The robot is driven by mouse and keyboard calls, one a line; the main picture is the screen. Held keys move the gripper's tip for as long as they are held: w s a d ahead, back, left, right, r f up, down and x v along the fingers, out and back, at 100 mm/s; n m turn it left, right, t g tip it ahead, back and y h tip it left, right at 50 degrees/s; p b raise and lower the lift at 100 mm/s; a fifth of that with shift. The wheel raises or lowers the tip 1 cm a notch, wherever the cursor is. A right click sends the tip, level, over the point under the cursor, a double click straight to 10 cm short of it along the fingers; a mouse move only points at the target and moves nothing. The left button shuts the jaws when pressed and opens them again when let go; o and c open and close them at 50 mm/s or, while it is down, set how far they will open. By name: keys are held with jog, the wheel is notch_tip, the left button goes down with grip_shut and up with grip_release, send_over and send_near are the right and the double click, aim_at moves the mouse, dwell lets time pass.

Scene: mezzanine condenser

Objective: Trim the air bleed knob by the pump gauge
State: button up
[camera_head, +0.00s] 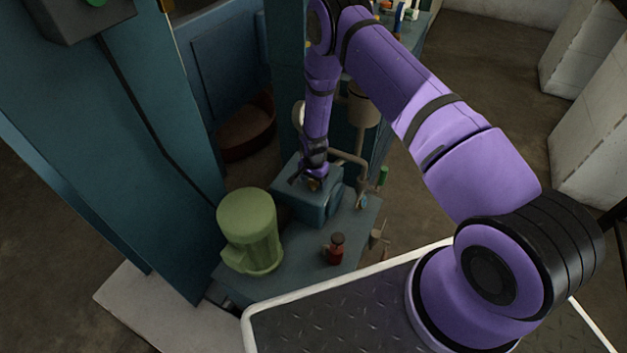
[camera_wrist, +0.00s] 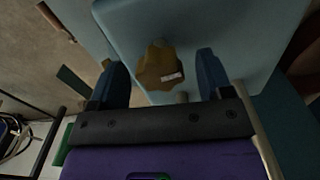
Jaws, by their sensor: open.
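The air bleed knob (camera_wrist: 158,66) is a brass-coloured lobed knob with a small white mark, on the face of a blue-grey box (camera_wrist: 225,25) in the wrist view. My gripper (camera_wrist: 160,64) is open, with one dark blue finger on each side of the knob. Gaps show between the fingers and the knob, so it is not gripped. In the head view my gripper (camera_head: 314,178) points down over the blue-grey box (camera_head: 318,208) and mostly hides the knob. A pale round part (camera_head: 299,114), possibly the gauge, is partly behind my arm.
A green motor (camera_head: 250,232) stands left of the box. A small red item (camera_head: 335,250) sits on the bench in front. A pipe with a green-handled part (camera_head: 383,176) is on the right. A blue-green column (camera_head: 130,130) stands at left.

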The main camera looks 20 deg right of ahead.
jog(key=c, duration=0.9)
jog(key=n, duration=0.5)
jog(key=shift+n, duration=0.4)
jog(key=n, duration=0.5)
jog(key=shift+n, duration=0.4)
jog(key=o, duration=0.9)
